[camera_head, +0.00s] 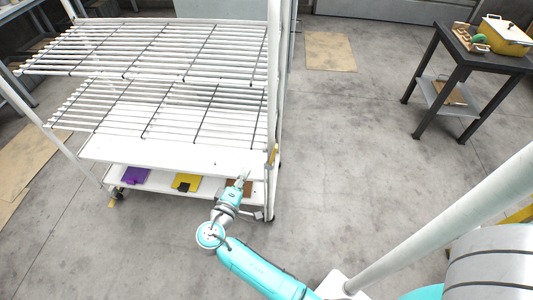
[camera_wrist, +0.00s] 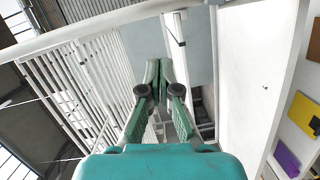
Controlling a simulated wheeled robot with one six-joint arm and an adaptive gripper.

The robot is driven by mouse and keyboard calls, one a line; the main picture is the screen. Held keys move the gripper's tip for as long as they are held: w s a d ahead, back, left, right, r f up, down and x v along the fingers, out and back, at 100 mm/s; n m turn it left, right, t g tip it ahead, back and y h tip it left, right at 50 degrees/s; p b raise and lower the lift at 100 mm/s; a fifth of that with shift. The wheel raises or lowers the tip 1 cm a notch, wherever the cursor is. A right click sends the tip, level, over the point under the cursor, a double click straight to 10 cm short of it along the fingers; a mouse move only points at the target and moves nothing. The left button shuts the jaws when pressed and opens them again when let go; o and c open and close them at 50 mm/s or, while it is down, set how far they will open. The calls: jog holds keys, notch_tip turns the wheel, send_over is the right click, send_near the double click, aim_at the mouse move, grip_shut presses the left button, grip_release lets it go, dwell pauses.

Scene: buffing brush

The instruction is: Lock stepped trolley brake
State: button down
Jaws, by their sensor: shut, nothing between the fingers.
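The white stepped trolley (camera_head: 170,152) stands at the left of the head view, with slatted racks above and solid shelves below. A yellow part (camera_head: 273,156) sits on its right front post. Another small yellow part (camera_head: 113,203) is by the left front wheel, near the floor. I cannot tell which of these is the brake. My gripper (camera_head: 244,175) is shut and empty, in front of the lower shelves and left of the post's yellow part, apart from it. In the wrist view my gripper (camera_wrist: 160,66) shows its green fingers together; no brake part is clear there.
Purple (camera_head: 135,175), yellow (camera_head: 186,182) and brown (camera_head: 238,187) pieces lie on the bottom shelf. A dark table (camera_head: 480,58) with a yellow box (camera_head: 507,38) stands at the upper right.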

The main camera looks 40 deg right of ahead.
jog(key=shift+w+r, duration=0.25)
jog(key=shift+r, duration=0.2)
jog(key=shift+w+d+f, duration=0.15)
jog(key=shift+d+f, duration=0.05)
jog(key=shift+d, duration=1.7)
jog(key=shift+w+d+f, duration=0.15)
jog(key=shift+d+f, duration=0.05)
jog(key=shift+d, duration=1.75)
jog(key=shift+w+d+f, duration=0.15)
jog(key=shift+d+f, duration=0.05)
jog(key=shift+d, duration=1.7)
jog(key=shift+s+d+m, duration=0.1)
jog(key=shift+d+m, duration=0.05)
jog(key=shift+m, duration=0.15)
